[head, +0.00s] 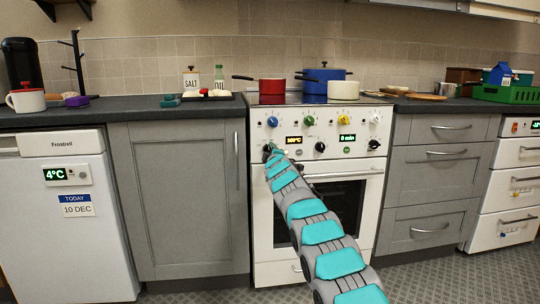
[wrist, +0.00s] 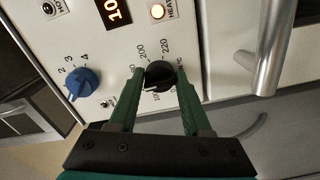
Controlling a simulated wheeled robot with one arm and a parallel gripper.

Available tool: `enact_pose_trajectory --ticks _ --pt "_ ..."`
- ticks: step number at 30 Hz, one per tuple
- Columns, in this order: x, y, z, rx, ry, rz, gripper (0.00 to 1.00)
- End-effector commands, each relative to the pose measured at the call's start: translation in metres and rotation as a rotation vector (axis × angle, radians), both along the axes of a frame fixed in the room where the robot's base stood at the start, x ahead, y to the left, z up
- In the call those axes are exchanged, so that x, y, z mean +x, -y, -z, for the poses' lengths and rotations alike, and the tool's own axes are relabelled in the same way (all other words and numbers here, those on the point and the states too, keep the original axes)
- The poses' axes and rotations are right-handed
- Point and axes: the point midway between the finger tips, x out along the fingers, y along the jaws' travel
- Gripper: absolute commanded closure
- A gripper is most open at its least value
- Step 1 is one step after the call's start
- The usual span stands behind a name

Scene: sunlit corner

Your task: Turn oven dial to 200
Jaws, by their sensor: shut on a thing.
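The white oven (head: 316,185) stands in the middle of the head view with a panel of dials. My gripper (head: 270,150) is at the panel's lower left. In the wrist view its green fingers (wrist: 159,78) are on either side of a black dial (wrist: 158,72) and shut on it. The numbers 200 and 220 (wrist: 165,46) show above this dial, and 100 shows below it, partly covered. I cannot make out exactly where its pointer stands. An orange oven display (head: 293,140) reads about 102°C, and is cut off in the wrist view.
A blue dial (wrist: 83,83) is left of my fingers and the metal oven handle (wrist: 268,60) right of them. Red (head: 272,86) and blue (head: 326,76) pots stand on the stove. Grey cabinets (head: 185,200) flank the oven. The floor (head: 430,280) in front is clear.

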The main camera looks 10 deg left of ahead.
Motion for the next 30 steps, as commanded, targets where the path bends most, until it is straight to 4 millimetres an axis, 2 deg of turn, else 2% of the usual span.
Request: enact_pose_trajectory --ticks 30 --pt "0.0001 -0.0022 0.0082 0.910 -0.267 0.003 1.00"
